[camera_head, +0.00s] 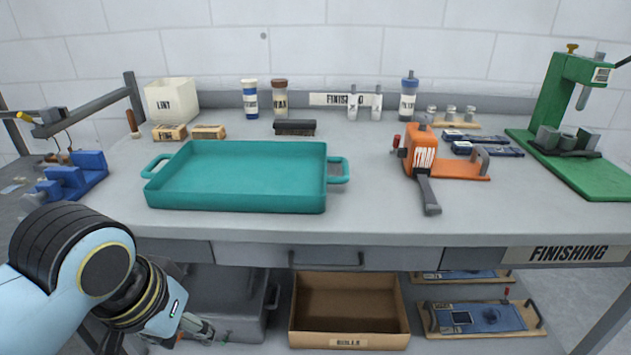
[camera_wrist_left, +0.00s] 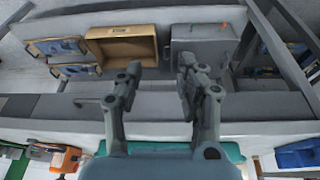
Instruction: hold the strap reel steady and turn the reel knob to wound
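The strap reel (camera_head: 421,150) stands on the right half of the bench, an orange body marked "STRAP" on an orange base. A small red knob (camera_head: 396,141) sticks out on its left side. A dark grey strap or lever (camera_head: 428,195) reaches from it toward the front edge. The reel also shows in the left wrist view (camera_wrist_left: 67,160), at lower left. My left gripper (camera_head: 200,328) is low in front of the bench, left of the reel and well apart from it. In the left wrist view its fingers (camera_wrist_left: 158,75) are spread and empty. My right gripper is not in view.
A teal tray (camera_head: 235,205) fills the bench middle, left of the reel. A green press (camera_head: 570,130) stands at right. The bench's front edge (camera_head: 370,238) is above my left gripper. A cardboard box (camera_head: 350,340) and a grey bin (camera_head: 228,300) sit below.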

